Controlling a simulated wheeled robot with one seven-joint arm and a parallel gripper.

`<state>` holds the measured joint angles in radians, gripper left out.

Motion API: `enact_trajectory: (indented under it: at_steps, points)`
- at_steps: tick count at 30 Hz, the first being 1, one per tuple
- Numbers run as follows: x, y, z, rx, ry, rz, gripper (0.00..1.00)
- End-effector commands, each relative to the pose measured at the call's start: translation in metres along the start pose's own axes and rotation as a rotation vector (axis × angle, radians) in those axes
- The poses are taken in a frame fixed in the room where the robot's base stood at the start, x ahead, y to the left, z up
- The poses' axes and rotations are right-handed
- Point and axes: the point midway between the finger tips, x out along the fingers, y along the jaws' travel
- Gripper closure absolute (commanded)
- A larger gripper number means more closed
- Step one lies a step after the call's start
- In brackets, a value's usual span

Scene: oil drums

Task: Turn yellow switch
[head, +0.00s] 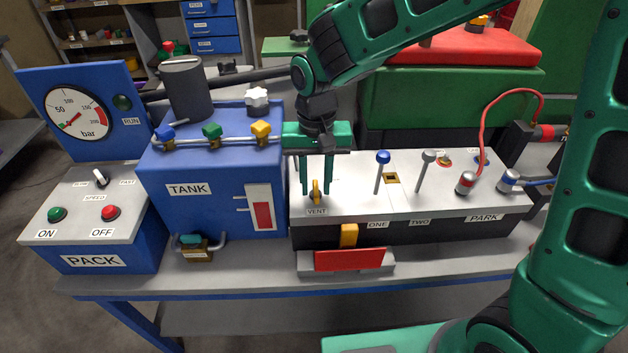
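A small yellow switch (315,197) stands on the light top of the long panel box, just behind the VENT label. My green gripper (317,188) points down over it, with its two thin fingers apart. One finger is to the left of the switch and one to the right. A gap shows on each side, so the fingers appear open around the switch rather than shut on it. The switch looks upright. The exact fingertip height is hard to tell.
Blue-topped (382,160) and grey-topped levers (428,157) stand right of my gripper. The blue TANK box (215,215) is close on the left, with a yellow valve knob (261,128). A red cable (483,130) arches at right. A yellow block (349,235) is on the front face.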

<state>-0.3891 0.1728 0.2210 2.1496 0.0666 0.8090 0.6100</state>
Motion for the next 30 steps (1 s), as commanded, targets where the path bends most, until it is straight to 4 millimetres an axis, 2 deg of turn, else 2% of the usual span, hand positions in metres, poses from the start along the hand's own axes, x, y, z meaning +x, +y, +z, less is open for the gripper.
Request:
enact_trajectory:
  at_steps: [5, 18, 24, 30]
  points:
    - [-0.014, -0.001, -0.001, 0.000, 0.002, -0.002, 0.72]
    - [-0.090, 0.000, -0.002, 0.002, 0.003, -0.002, 0.72]
    - [-0.105, 0.000, -0.002, 0.001, 0.001, -0.001, 0.72]
    - [-0.107, 0.000, -0.002, 0.001, 0.000, 0.000, 0.72]
